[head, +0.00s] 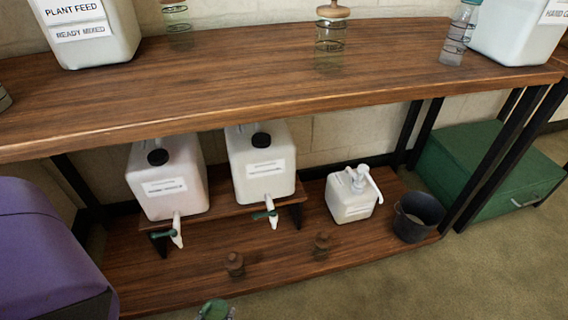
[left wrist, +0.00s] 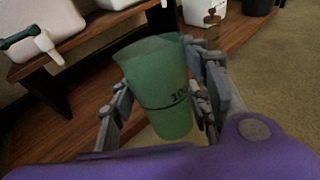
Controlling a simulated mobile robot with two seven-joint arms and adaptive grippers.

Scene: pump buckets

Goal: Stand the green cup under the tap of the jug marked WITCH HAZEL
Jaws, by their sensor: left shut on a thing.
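The green cup (left wrist: 160,75) is in the left wrist view, with a dark line and a marking on its side. It is tilted a little. My left gripper (left wrist: 166,98) is shut on it, one finger on each side. In the head view only part of the green cup (head: 215,310) shows at the bottom edge, in front of the low shelf. Two white jugs stand on a small riser: a left jug (head: 168,180) and a right jug (head: 262,165). Each has a tap with a green handle, the left tap (head: 176,232) and the right tap (head: 270,212). Their labels are too small to read surely. My right gripper is not in view.
A white pump bottle (head: 352,197) and a dark bucket (head: 418,216) stand right of the jugs. Two small brown knobbed things (head: 235,264) are on the low shelf (head: 170,285) in front. The upper wooden top (head: 260,75) overhangs the jugs. A green box (head: 480,160) is at right.

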